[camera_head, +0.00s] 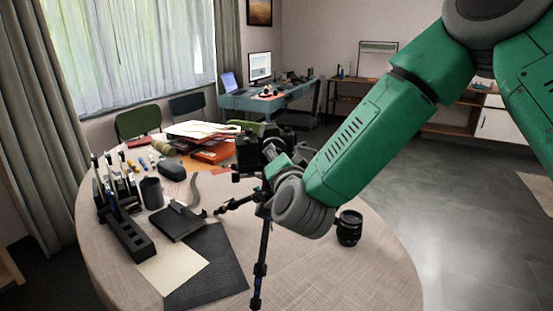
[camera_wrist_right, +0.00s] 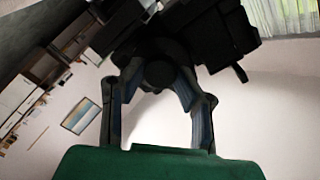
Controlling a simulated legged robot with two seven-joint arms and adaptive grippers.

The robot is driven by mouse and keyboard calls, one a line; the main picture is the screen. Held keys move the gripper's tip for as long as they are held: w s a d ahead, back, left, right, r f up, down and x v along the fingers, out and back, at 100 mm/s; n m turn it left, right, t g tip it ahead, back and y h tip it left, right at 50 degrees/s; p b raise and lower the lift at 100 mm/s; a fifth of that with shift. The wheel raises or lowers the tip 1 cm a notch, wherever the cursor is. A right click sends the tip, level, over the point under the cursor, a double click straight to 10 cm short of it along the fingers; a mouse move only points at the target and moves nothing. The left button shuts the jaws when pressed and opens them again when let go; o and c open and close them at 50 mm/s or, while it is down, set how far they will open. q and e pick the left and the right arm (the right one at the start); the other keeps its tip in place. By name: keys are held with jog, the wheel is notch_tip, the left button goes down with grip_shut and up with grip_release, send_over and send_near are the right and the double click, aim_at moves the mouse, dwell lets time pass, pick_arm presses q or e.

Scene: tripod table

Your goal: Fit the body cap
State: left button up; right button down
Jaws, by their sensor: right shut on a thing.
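The black camera (camera_head: 250,150) stands on a tripod (camera_head: 260,272) above the round table. In the right wrist view the dark camera body (camera_wrist_right: 225,40) fills the top. My right gripper (camera_wrist_right: 160,78) is shut on a small dark round thing, apparently the body cap (camera_wrist_right: 160,72), close to the camera body. I cannot tell whether the cap touches the camera's mount. In the head view my right wrist hides most of the gripper and the cap. A black lens (camera_head: 349,228) stands upright on the table, right of my wrist. My left gripper is not in view.
The table (camera_head: 330,275) is clear at the front right. Its left side holds a black rack (camera_head: 128,238), a dark cup (camera_head: 151,193), a black box (camera_head: 178,222) and a dark mat (camera_head: 210,268). Books and papers (camera_head: 205,132) lie at the back.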

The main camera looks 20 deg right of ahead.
jog(key=shift+m+b, duration=0.75)
jog(key=shift+m, duration=0.55)
jog(key=c, duration=0.9)
grip_release()
jog(key=shift+b+v, duration=0.3)
jog(key=shift+v, duration=3.15)
jog(key=shift+d+f, duration=0.1)
jog(key=shift+f, duration=0.1)
